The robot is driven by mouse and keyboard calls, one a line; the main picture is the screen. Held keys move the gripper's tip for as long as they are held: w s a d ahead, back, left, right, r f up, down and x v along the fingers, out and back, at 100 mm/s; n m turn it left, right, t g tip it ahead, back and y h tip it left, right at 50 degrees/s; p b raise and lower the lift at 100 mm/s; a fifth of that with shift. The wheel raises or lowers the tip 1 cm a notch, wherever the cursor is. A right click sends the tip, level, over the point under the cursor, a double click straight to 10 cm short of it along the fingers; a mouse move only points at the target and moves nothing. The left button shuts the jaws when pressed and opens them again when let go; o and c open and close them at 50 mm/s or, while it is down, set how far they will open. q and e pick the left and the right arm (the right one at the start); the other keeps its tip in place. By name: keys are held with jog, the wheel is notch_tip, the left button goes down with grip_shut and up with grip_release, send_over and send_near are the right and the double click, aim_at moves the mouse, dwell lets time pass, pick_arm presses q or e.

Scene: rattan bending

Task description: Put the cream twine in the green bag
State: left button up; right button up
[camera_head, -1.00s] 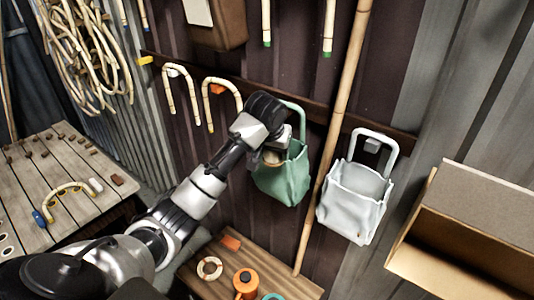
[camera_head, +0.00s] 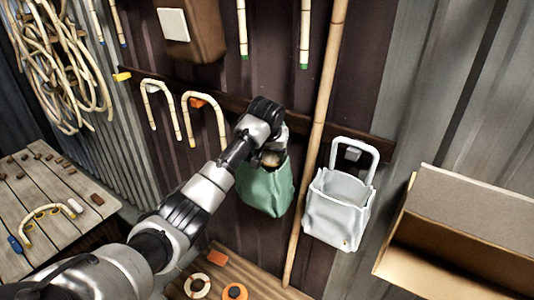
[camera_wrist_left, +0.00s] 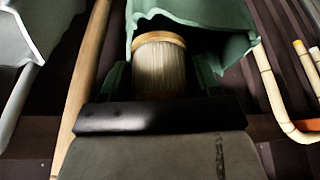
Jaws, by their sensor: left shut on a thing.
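The green bag (camera_head: 264,192) hangs on the dark wall in the middle of the head view. My left gripper (camera_head: 273,157) is at the bag's mouth, in front of its handle, and is shut on the cream twine. In the wrist view the twine (camera_wrist_left: 158,70) is a pale wound roll with a wooden rim, held upright between the fingers. The green bag (camera_wrist_left: 205,12) shows just beyond and around it there. The head view shows only a small tan part of the twine. I cannot tell how far it is inside the bag. My right gripper is out of view.
A grey-white bag (camera_head: 338,208) hangs to the right, past a bamboo pole (camera_head: 318,115). An open cardboard box (camera_head: 440,265) is at far right. Cane hooks (camera_head: 205,108) hang left of the green bag. A wooden bench (camera_head: 255,278) with rings stands below.

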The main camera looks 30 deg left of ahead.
pick_arm(q)
jog(key=shift+w, duration=0.15)
jog(key=o, duration=1)
jog(key=b+v, duration=0.2)
jog(key=v, duration=0.9)
jog(key=shift+s+b, duration=0.25)
jog(key=shift+b, duration=0.1)
